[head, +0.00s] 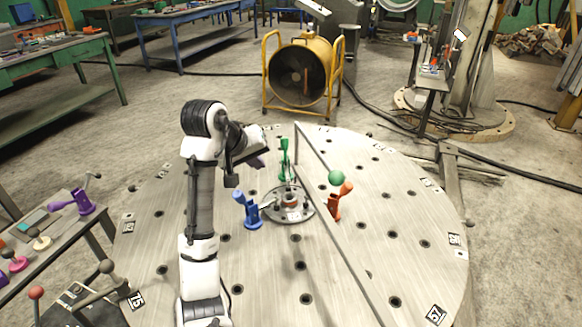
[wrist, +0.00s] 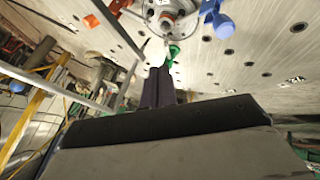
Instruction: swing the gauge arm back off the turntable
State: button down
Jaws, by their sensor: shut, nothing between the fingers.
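A long thin grey bar (head: 345,262), which looks like the gauge arm, stretches over the round steel turntable (head: 420,215) from near its far middle to its near right edge. A thinner rod (head: 314,148) with a green ball (head: 336,178) rises beside it; I cannot tell how they join. Grey bars also cross the wrist view (wrist: 118,27). My gripper (head: 262,161) is over the far left part of the turntable, left of the bar and apart from it. Its dark fingers (wrist: 158,75) are shut and empty.
Green (head: 285,160), blue (head: 248,210) and orange (head: 340,200) clamps stand around a central hub (head: 290,202). A yellow fan (head: 301,75) stands behind the turntable. A side table (head: 60,235) with coloured items is at left. A column (head: 470,60) stands at back right.

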jog(key=shift+s, duration=0.1)
jog(key=w+d+f, duration=0.6)
jog(key=d+f, duration=0.1)
jog(key=f, duration=0.1)
jog(key=shift+w, duration=0.15)
dwell(0.4)
jog(key=shift+d, duration=0.1)
